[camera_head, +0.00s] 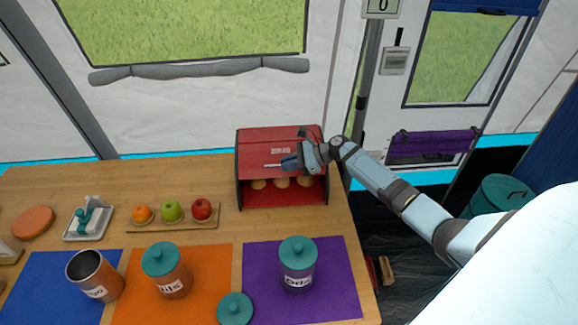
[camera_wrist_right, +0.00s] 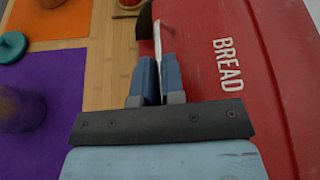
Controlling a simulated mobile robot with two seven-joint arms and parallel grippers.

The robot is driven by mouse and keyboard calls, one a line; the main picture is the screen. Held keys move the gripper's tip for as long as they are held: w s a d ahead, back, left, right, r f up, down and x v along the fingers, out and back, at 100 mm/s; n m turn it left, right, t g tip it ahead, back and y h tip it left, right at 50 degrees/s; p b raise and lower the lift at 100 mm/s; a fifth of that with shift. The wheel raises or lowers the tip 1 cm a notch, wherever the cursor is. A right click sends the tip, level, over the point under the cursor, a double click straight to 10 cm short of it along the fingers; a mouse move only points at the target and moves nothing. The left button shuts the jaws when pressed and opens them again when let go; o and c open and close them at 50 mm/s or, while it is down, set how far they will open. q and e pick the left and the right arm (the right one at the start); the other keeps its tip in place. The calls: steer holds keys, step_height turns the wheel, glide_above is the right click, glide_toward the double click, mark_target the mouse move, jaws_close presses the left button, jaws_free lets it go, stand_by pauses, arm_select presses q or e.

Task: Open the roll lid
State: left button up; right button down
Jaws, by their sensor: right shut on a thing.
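The red bread box (camera_head: 283,198) stands at the back right of the wooden table. Its roll lid (camera_head: 255,151) is partly raised: the lower front is open and several bread rolls (camera_head: 259,184) show inside. My right gripper (camera_head: 290,163) is at the lid's lower edge. In the right wrist view, its blue fingers (camera_wrist_right: 157,80) are shut on the thin metal handle (camera_wrist_right: 158,42) of the lid, beside the word BREAD. The fingers cover part of the handle. My left gripper is in neither view.
A fruit tray (camera_head: 148,226) with three fruits stands left of the box. Lidded jars stand on the orange mat (camera_head: 204,262) and purple mat (camera_head: 340,270) in front. A loose teal lid (camera_head: 235,309) lies near the front edge.

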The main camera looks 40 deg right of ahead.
mark_target(287, 153)
steer(key=shift+m+g+y, duration=0.3)
steer(key=shift+m+g, duration=0.2)
steer(key=shift+m, duration=0.4)
steer(key=w, duration=0.1)
steer(key=w+d+r+p, duration=0.1)
steer(key=w+d+r, duration=0.1)
steer(key=shift+w+d+r, duration=0.1)
steer(key=shift+w+r, duration=0.15)
steer(key=shift+w, duration=0.1)
steer(key=shift+w+d+r, duration=0.2)
steer(key=shift+w+d, duration=0.35)
steer(key=shift+w, duration=0.25)
steer(key=c, duration=1.2)
jaws_free()
steer(key=shift+c, duration=0.2)
steer(key=shift+d, duration=0.1)
steer(key=v, duration=1.3)
steer(key=shift+s+d+r, duration=0.15)
steer(key=shift+d, duration=0.1)
